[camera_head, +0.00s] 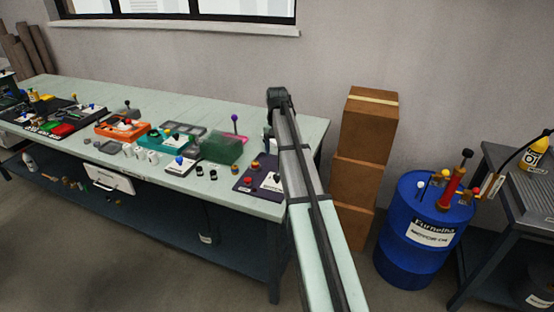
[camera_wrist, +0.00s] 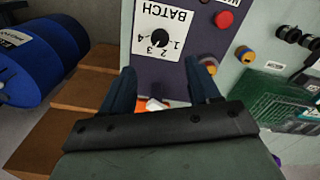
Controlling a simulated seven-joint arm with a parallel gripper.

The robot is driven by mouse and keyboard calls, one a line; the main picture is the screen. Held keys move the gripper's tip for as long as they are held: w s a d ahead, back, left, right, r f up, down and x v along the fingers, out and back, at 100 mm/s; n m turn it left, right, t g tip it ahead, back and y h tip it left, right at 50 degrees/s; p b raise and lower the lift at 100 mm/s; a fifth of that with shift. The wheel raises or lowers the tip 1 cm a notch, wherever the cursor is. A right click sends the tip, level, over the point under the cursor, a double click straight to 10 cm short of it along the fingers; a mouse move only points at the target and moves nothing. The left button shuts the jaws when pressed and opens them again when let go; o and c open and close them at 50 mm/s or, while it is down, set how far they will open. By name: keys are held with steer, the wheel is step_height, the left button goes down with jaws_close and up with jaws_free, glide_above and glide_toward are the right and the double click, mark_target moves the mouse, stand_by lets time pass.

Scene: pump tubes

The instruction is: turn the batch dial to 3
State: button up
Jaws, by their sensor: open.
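The batch dial (camera_wrist: 159,38) shows in the wrist view as a dark round knob on a white plate with printed numbers 1 to 4. The BATCH label (camera_wrist: 166,14) appears upside down there. I cannot tell which number the dial points at. The plate is on a purple panel (camera_wrist: 200,45). In the head view this purple panel (camera_head: 242,184) lies at the table's right end, partly behind my arm. My gripper (camera_wrist: 165,70) is open, its two fingers apart over the panel, with the dial beyond the fingertips. A small white and orange item (camera_wrist: 155,104) shows between the fingers.
A green crate (camera_head: 222,148) stands left of the panel. Stacked cardboard boxes (camera_head: 368,130) and a blue drum (camera_head: 425,225) stand to the right of the table.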

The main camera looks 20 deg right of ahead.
steer(key=shift+r, duration=1.1)
steer(key=s+d+f+g+h, duration=0.1)
steer(key=s+d+f, duration=0.5)
steer(key=f, duration=0.3)
steer(key=s+d+f+g+h, duration=0.1)
steer(key=s+d+f, duration=0.55)
steer(key=f, duration=0.25)
steer(key=s+f+n+g+h, duration=0.1)
steer(key=s+f, duration=0.7)
steer(key=f, duration=0.3)
steer(key=s+a+f+n+g+y, duration=0.1)
steer(key=s+a+f, duration=0.6)
steer(key=a+f, duration=0.15)
steer(key=s+a+f+n+y, duration=0.1)
steer(key=s+a+f, duration=0.55)
steer(key=a, duration=0.25)
steer(key=s+a+f+g, duration=0.1)
steer(key=s+a+f, duration=0.2)
steer(key=s+a, duration=0.2)
steer(key=s+a+f+n+g, duration=0.1)
steer(key=s+a, duration=0.3)
steer(key=s, duration=0.5)
steer(key=s+a+f+y, duration=0.1)
steer(key=s+a+f, duration=0.3)
steer(key=s, duration=0.3)
steer(key=shift+s+a+f+n+g, duration=0.3)
steer(key=shift+s+a+f+g, duration=0.1)
steer(key=shift+a, duration=0.4)
